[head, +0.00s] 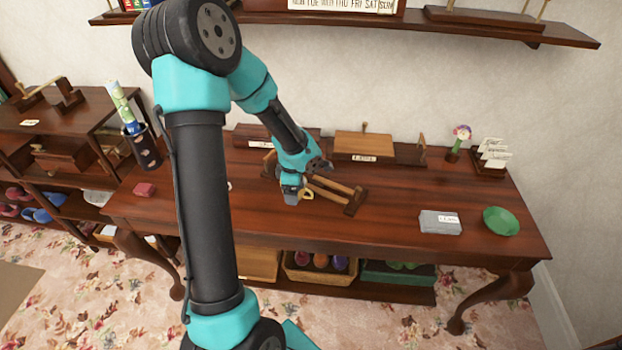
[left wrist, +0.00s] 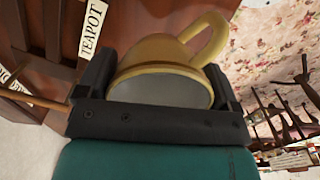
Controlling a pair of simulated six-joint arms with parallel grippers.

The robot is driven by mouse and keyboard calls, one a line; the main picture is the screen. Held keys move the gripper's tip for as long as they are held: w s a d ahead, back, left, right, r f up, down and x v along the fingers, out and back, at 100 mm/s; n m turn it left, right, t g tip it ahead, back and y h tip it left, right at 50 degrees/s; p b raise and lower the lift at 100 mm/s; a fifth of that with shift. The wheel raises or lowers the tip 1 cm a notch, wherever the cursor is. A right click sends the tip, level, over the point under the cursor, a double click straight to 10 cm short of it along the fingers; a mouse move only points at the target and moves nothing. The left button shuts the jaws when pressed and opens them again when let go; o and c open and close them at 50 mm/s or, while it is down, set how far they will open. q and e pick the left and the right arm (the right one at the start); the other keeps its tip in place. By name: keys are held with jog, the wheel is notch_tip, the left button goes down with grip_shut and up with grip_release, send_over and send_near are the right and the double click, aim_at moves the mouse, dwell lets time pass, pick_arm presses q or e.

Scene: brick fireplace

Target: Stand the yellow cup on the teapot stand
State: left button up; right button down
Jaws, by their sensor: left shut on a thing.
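The yellow cup (left wrist: 160,48) is between the two fingers of my left gripper (left wrist: 160,88) in the left wrist view. Its handle points to the upper right and its pale inside faces the camera. In the head view, a small yellow part of the cup (head: 307,195) shows beside my left gripper (head: 292,194), above the middle of the table. A label reading TEAPOT (left wrist: 92,30) is on dark wood left of the cup in the wrist view. A wooden rail frame (head: 340,192) lies just right of the gripper; I cannot tell whether it is the teapot stand.
A grey block (head: 436,226) and a green dish (head: 501,221) are on the table's right. A wooden box (head: 363,146), a flower (head: 460,138) and a card holder (head: 492,158) line the back. The front middle is clear.

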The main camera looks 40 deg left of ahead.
pick_arm(q)
jog(key=w+a, duration=0.3)
jog(key=a, duration=0.1)
jog(key=w+a+f, duration=0.1)
jog(key=w+a, duration=0.6)
jog(key=a, duration=0.1)
jog(key=shift+w+f, duration=0.25)
jog(key=shift+w, duration=0.05)
jog(key=shift+f, duration=1.75)
jog(key=shift+f, duration=0.15)
jog(key=o, duration=0.8)
jog(key=shift+c, duration=0.2)
